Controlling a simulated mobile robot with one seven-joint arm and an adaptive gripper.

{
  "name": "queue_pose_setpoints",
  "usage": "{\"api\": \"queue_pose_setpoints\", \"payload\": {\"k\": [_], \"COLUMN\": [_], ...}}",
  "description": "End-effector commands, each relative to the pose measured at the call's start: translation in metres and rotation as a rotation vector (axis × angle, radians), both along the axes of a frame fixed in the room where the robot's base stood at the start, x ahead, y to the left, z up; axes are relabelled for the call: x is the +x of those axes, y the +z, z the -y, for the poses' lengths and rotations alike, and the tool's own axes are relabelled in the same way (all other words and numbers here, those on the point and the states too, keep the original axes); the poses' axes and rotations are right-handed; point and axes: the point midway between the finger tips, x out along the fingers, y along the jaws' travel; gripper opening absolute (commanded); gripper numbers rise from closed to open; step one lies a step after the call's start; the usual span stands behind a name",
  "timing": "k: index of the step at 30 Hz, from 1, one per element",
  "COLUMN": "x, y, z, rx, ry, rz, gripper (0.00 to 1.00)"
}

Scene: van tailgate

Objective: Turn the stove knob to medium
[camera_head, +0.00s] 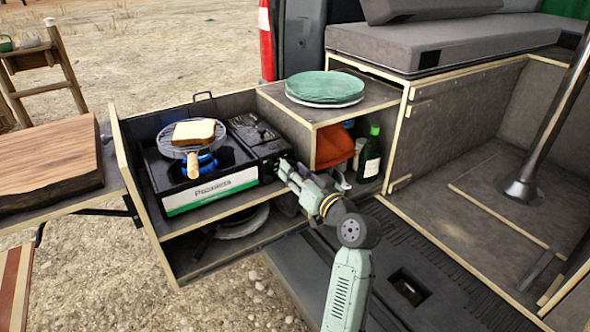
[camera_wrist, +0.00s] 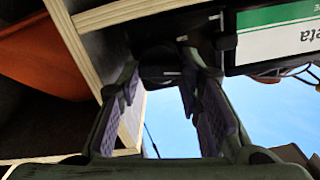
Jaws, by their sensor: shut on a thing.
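The portable gas stove (camera_head: 212,190) sits on the upper shelf of the pull-out drawer, its white and green front panel facing me. A blue flame (camera_head: 204,162) burns under the round grill. My gripper (camera_head: 284,172) is at the right end of the stove's front and hides the stove knob in the head view. In the wrist view, which is upside down, the dark stove knob (camera_wrist: 163,72) sits between the tips of my gripper (camera_wrist: 166,85). The fingers are shut on it. The knob's marking cannot be read.
A slice of bread (camera_head: 194,132) lies on the grill (camera_head: 178,152), whose wooden handle points forward. Right of the stove are a plywood divider (camera_head: 313,148), an orange cloth (camera_head: 334,147) and a green bottle (camera_head: 371,158). Green plates (camera_head: 325,88) stand on top.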

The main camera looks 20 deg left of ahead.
Motion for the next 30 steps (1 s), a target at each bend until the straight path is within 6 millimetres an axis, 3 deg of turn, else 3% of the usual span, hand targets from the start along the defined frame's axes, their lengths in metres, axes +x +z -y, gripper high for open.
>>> {"api": "queue_pose_setpoints", "payload": {"k": [10, 27, 28, 30], "x": [0.0005, 0.0006, 0.0006, 0.0006], "y": [-0.0001, -0.0004, -0.0004, -0.0003], "z": [0.0004, 0.0004, 0.0004, 0.0005], "rx": [0.094, 0.113, 0.113, 0.113], "ry": [0.0, 0.0, 0.0, 0.0], "rz": [-0.122, -0.144, -0.144, -0.144], "gripper": [0.04, 0.04, 0.34, 0.38]}}
